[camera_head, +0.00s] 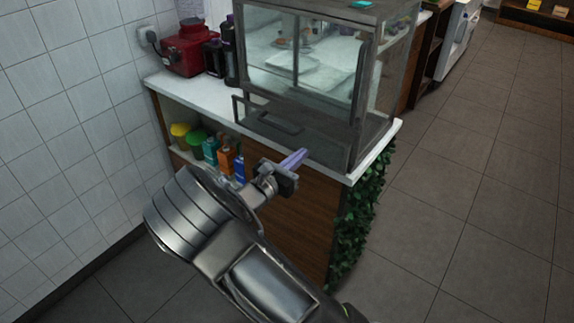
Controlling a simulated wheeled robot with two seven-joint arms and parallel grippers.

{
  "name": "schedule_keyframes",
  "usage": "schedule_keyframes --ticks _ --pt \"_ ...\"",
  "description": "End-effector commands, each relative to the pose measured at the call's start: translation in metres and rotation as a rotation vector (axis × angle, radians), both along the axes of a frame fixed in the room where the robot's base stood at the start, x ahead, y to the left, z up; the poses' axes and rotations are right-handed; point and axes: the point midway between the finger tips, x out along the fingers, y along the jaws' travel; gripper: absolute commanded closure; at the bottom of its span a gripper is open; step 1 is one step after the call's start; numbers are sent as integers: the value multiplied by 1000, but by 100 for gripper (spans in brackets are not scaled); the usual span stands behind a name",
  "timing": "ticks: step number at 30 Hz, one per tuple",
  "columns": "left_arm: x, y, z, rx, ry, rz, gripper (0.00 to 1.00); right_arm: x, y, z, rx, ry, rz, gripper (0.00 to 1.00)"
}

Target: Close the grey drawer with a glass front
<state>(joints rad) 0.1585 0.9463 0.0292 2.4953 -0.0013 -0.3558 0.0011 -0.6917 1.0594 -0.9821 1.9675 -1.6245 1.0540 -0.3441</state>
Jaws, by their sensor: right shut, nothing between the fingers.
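The grey drawer with a glass front (318,132) is at the bottom of a grey-framed glass case on the white counter. A dark bar handle (264,117) sticks out at its left front. How far the drawer stands out from the case is hard to tell. My right gripper (297,157) is in front of the drawer's lower front, at about counter-edge height. Its fingers are shut and empty, pointing up and right toward the drawer. I cannot tell whether they touch it. My left gripper is not in view.
The glass case (310,55) holds trays. A red appliance (188,50) and dark bottles stand left of it. Coloured bottles and yellow and green tubs (187,140) sit on the shelf below. Green foliage (360,215) covers the counter's right end. Floor on the right is clear.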

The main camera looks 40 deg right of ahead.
Motion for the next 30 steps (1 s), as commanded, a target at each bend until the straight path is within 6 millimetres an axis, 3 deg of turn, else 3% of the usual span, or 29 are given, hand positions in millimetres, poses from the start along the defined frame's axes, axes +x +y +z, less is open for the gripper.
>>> schedule_keyframes --ticks 6,20,30 --pt "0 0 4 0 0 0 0 6 -23 1 -1 1 0 100" --pt "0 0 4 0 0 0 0 9 -29 0 0 0 -1 100" --pt "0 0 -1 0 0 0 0 22 -74 0 -1 1 -2 100"
